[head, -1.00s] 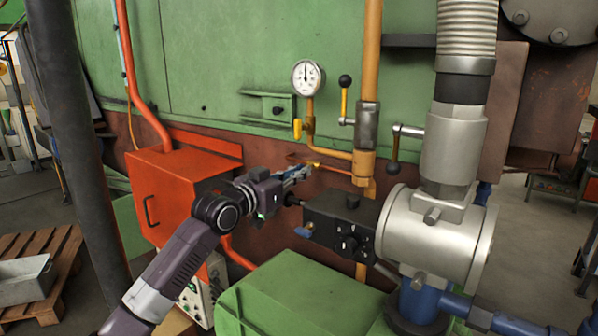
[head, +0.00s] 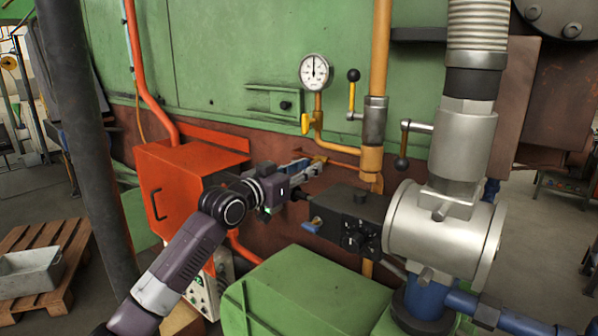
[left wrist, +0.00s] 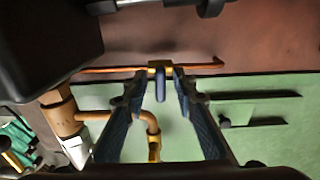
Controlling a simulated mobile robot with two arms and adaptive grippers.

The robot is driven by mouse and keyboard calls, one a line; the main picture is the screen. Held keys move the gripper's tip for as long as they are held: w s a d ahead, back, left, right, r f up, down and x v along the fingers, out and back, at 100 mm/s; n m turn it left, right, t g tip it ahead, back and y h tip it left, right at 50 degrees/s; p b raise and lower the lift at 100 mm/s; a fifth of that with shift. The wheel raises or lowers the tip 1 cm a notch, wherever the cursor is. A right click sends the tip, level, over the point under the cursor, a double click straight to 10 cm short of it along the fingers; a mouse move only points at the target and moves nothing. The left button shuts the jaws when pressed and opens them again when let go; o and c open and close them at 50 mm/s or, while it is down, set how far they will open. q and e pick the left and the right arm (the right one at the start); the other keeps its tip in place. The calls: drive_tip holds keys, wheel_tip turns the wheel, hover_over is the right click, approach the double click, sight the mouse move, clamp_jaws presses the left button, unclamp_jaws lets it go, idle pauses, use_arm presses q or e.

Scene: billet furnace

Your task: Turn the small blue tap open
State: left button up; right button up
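The small blue tap (left wrist: 160,86) shows in the left wrist view as a short blue handle on a brass body, set on a thin orange pipe. My left gripper (left wrist: 158,74) is open, with one finger on each side of the blue handle. Gaps show between the handle and both fingers. In the head view my left gripper (head: 306,168) reaches in from the left to the thin pipe against the brown wall. Its fingers hide the blue handle there. My right gripper is in neither view.
A black box (head: 345,212) with a small blue lever (head: 312,226) is just below and right of the gripper. A red cabinet (head: 180,185) stands left. A yellow tap (head: 307,124) and a gauge (head: 315,71) are above. A green housing (head: 300,290) is below.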

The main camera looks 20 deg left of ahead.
use_arm(q)
drive_tip(key=v, duration=1.1)
drive_tip(key=shift+s, duration=0.4)
drive_tip(key=shift+a, duration=0.1)
